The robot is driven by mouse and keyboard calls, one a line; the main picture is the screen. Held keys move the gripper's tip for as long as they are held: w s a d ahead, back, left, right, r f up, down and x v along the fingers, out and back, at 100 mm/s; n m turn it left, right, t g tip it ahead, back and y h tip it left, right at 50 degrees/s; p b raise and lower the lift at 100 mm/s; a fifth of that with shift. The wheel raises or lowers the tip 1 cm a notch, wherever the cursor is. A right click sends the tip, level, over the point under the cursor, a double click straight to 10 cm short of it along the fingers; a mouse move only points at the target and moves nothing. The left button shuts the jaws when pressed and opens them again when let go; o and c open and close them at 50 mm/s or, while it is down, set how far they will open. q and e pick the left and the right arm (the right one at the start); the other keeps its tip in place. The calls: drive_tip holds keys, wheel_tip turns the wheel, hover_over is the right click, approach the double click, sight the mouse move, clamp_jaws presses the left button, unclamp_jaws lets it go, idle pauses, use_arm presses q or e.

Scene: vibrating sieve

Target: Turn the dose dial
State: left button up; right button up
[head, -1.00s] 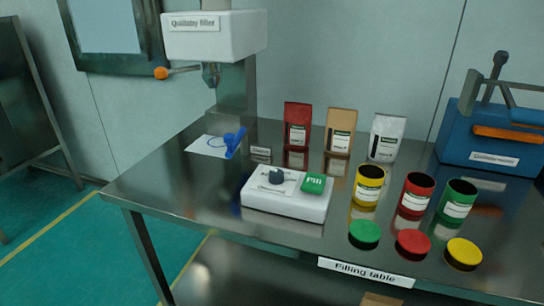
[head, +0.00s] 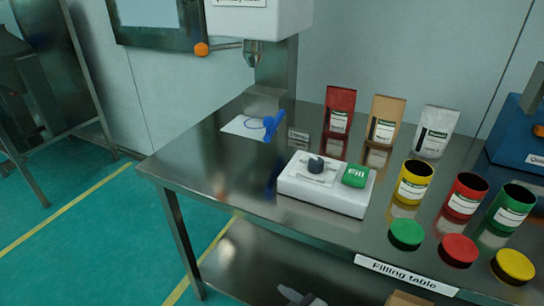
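The dose dial (head: 316,165) is a dark grey round knob on a white label plate on top of a white control box (head: 322,200). The box stands near the front left of the steel filling table (head: 225,185). A green button marked Fill (head: 356,176) sits to the right of the dial. The dial is uncovered and nothing touches it. I make out neither gripper for certain. A small grey shape (head: 300,297) shows at the bottom edge, and I cannot tell whether it is part of me or lies on the lower shelf.
The filler head (head: 262,18) with its orange-knobbed lever (head: 202,49) is behind the box. A blue tool (head: 272,126) lies on white paper. Bags stand behind; yellow (head: 413,183), red (head: 466,195) and green (head: 511,208) cans with loose lids are right. Table front-left is clear.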

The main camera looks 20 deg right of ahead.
drive_tip(key=w+a+r+n+t+y, duration=0.4)
drive_tip(key=w+a+r+n+y, duration=0.45)
drive_tip(key=w+r+n, duration=0.5)
wheel_tip(320, 180, up, 16)
drive_tip(key=r+n+g+h+p, duration=0.1)
drive_tip(key=n+g+h, duration=1.3)
drive_tip(key=n, duration=1.7)
hover_over(317, 160)
drive_tip(key=g+y, duration=0.2)
wheel_tip(317, 160, down, 16)
drive_tip(key=shift+r+p, duration=0.1)
drive_tip(key=shift+p, duration=0.55)
